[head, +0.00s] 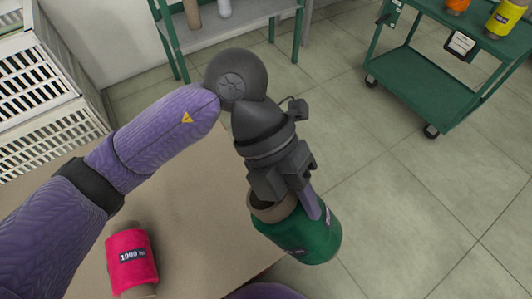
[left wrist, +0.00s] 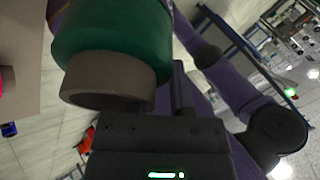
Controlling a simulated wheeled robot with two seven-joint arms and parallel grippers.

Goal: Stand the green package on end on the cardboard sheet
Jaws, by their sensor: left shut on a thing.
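The green package (head: 308,232), wound on a brown cardboard core, is held in my left gripper (head: 312,205). The gripper is shut on it, and the package is tilted, with an open core end towards the upper left. It hangs by the right edge of the tan cardboard-coloured sheet (head: 190,238); its height above it is hard to tell. In the left wrist view the green package (left wrist: 112,35) and its core (left wrist: 108,82) fill the upper left, beside a dark finger. My right gripper is not in view.
A pink-red package (head: 132,258) marked 1000 m is on the sheet at lower left. A white slatted crate (head: 45,95) is at far left. A green cart (head: 435,85) with orange and yellow packages stands at upper right. A green-framed shelf (head: 235,28) is behind; open floor lies right.

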